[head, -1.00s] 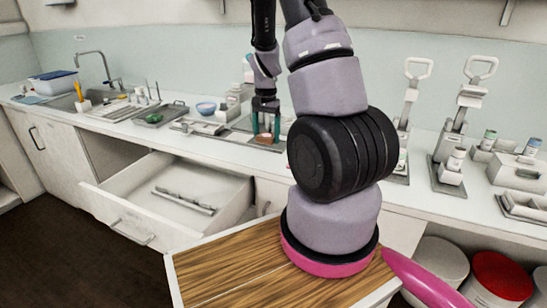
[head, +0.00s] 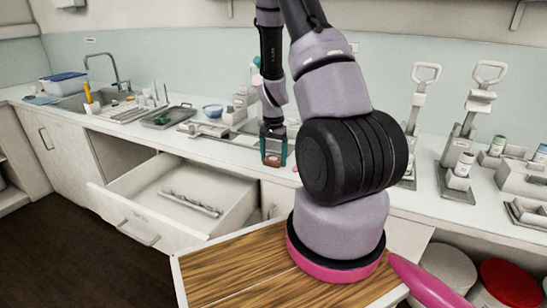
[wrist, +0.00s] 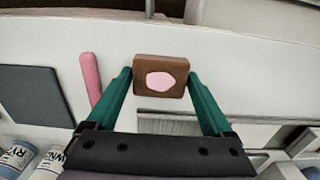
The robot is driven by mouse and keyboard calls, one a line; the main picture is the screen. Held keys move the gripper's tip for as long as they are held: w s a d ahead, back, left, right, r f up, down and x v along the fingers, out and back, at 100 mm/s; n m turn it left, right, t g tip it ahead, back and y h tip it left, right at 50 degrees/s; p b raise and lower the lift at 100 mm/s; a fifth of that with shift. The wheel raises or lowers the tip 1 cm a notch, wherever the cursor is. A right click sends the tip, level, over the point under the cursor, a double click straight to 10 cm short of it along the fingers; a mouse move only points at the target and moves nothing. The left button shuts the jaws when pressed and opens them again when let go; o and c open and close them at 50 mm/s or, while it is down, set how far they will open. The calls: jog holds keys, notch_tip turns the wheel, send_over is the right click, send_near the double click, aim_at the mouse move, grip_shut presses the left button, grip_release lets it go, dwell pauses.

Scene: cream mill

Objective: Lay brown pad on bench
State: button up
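The brown pad (wrist: 162,88) is a small block with a pink patch on its face. It sits between the teal fingertips of my gripper (wrist: 160,76) in the wrist view, with a finger at each side. In the head view my gripper (head: 274,150) and the pad (head: 272,160) are near the front edge of the white bench (head: 225,150). My gripper is shut on the pad. I cannot tell whether the pad touches the bench top.
An open drawer (head: 150,235) juts out left of my gripper. A pink stick (wrist: 91,78) and a dark grey plate (wrist: 32,95) lie on the bench. Trays, a blue bowl (head: 212,111) and lever presses (head: 465,130) line the bench. A wood-topped surface (head: 225,275) is in front.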

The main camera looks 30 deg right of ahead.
jog(key=shift+o, duration=0.2)
notch_tip(320, 180, up, 12)
notch_tip(320, 180, up, 18)
jog(key=n+t+y, duration=0.1)
jog(key=n+t, duration=0.2)
jog(key=t, duration=0.1)
send_over(273, 158)
jog(key=s+a, duration=0.7)
jog(key=a, duration=0.1)
jog(key=s+a+r+n+t+y, duration=0.1)
jog(key=s+a+r+n+t, duration=0.2)
jog(key=s+r, duration=0.6)
jog(key=s+a, duration=0.2)
jog(key=s, duration=0.2)
jog(key=shift+a+r, duration=0.2)
jog(key=shift+r, duration=0.15)
jog(key=shift+w, duration=0.1)
